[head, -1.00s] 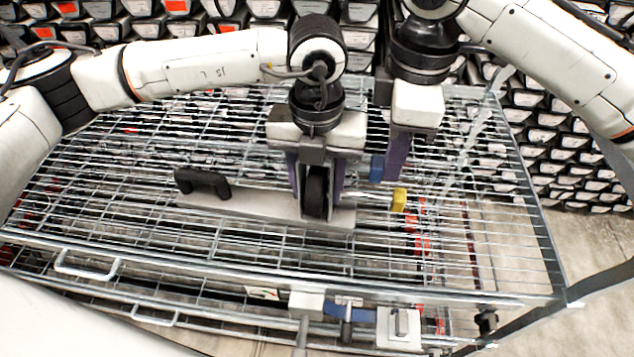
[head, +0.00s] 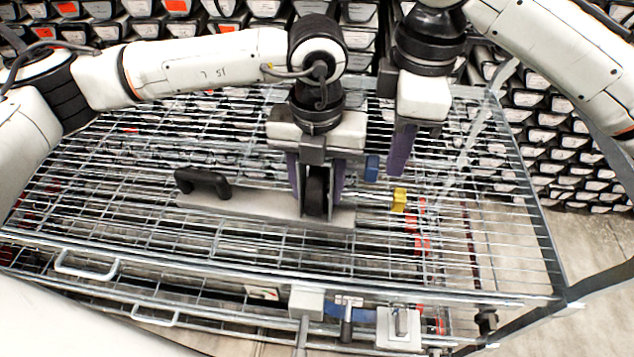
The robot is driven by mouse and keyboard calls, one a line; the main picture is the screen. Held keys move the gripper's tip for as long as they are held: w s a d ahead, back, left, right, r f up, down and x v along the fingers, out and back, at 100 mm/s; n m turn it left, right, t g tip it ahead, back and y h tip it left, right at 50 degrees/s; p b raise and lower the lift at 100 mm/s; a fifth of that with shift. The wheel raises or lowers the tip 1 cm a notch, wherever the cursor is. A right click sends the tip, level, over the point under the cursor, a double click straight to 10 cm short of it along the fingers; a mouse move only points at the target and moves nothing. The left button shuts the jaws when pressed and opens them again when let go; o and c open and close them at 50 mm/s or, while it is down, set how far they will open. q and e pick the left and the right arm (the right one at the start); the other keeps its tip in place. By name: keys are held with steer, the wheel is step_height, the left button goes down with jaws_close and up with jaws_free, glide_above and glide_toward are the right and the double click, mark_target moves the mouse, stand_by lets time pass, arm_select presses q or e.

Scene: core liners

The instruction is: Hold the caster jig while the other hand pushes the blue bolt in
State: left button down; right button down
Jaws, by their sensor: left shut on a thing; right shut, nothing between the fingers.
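The caster jig is a grey plate (head: 250,208) with a black handle (head: 203,184) at its left and a black wheel (head: 316,192) between upright cheeks. It lies on the wire rack. My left gripper (head: 317,190) points down, shut on the jig around the wheel bracket. The blue bolt (head: 371,168) sticks out at the right of the bracket, only its head clearly visible. A yellow-headed bolt (head: 399,200) sticks out lower and nearer, on a longer shank. My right gripper (head: 400,165) is shut and empty, just right of the blue head, with a small gap in the picture.
The wire rack (head: 500,240) is mostly bare on the left and right of the jig. Clamp-like fittings (head: 399,325) and wire handles (head: 88,265) are on its front edge. Stacked core liners (head: 560,150) fill the back and right.

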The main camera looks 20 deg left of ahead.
step_height(320, 180, up, 6)
stand_by(0.5)
arm_select(q)
steer(key=c, duration=0.9)
jaws_free()
step_height(320, 180, up, 12)
steer(key=shift+r, duration=0.1)
steer(key=shift+s, duration=0.1)
arm_select(e)
steer(key=shift+s, duration=0.1)
